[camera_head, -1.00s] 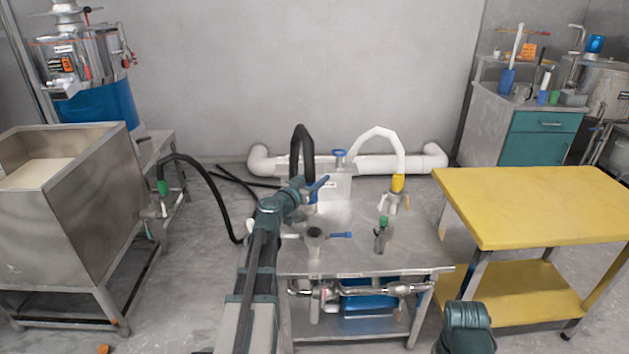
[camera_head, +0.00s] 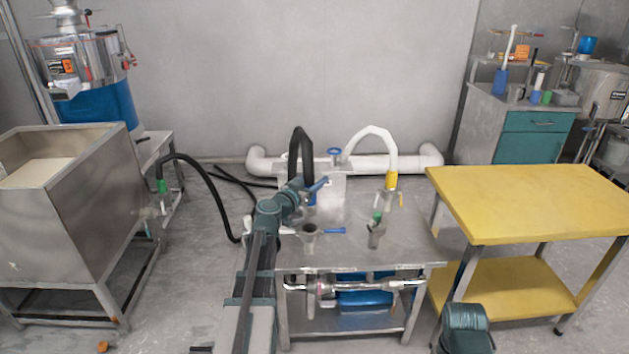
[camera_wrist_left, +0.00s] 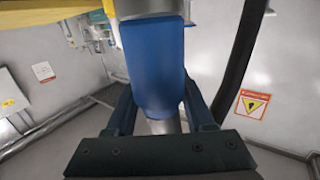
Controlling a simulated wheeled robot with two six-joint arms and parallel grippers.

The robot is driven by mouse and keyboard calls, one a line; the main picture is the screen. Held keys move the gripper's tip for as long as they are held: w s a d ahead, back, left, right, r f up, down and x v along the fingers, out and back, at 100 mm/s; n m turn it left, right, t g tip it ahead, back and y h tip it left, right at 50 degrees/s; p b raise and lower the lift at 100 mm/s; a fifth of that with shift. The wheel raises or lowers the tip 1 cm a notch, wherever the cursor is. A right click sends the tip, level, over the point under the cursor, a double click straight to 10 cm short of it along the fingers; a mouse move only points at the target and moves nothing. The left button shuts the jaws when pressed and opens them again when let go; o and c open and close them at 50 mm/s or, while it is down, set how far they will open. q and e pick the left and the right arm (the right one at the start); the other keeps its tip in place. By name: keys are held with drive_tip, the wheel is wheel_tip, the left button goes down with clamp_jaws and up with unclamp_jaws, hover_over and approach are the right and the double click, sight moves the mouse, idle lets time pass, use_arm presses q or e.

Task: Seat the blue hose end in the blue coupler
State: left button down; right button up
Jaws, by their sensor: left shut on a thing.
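The blue hose end (camera_head: 312,199) hangs from the black hose (camera_head: 301,147) over the steel table. In the left wrist view the blue hose end (camera_wrist_left: 152,65) fills the space between the fingers of my left gripper (camera_head: 310,187). The gripper is shut on it. The blue coupler (camera_head: 309,236), a grey open-topped fitting with a blue lever (camera_head: 333,230), stands on the table, nearer the camera and below the hose end in the picture. The hose end appears apart from it. My right gripper is out of view; only part of the right arm shows at the bottom.
A green-topped fitting (camera_head: 377,232) stands right of the blue coupler. A white hose with a yellow end (camera_head: 391,181) is behind it. A white pipe (camera_head: 385,164) runs along the back. A yellow table (camera_head: 530,200) stands right, a steel hopper (camera_head: 75,215) left.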

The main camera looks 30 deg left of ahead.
sight(314, 204)
use_arm(q)
drive_tip(key=shift+f+b, duration=2.05)
drive_tip(key=shift+f, duration=0.25)
drive_tip(key=shift+f+b, duration=2.2)
drive_tip(key=shift+c, duration=1)
unclamp_jaws()
drive_tip(key=s, duration=1.4)
drive_tip(key=shift+a+r+p, duration=0.3)
drive_tip(key=shift+r+p, duration=0.05)
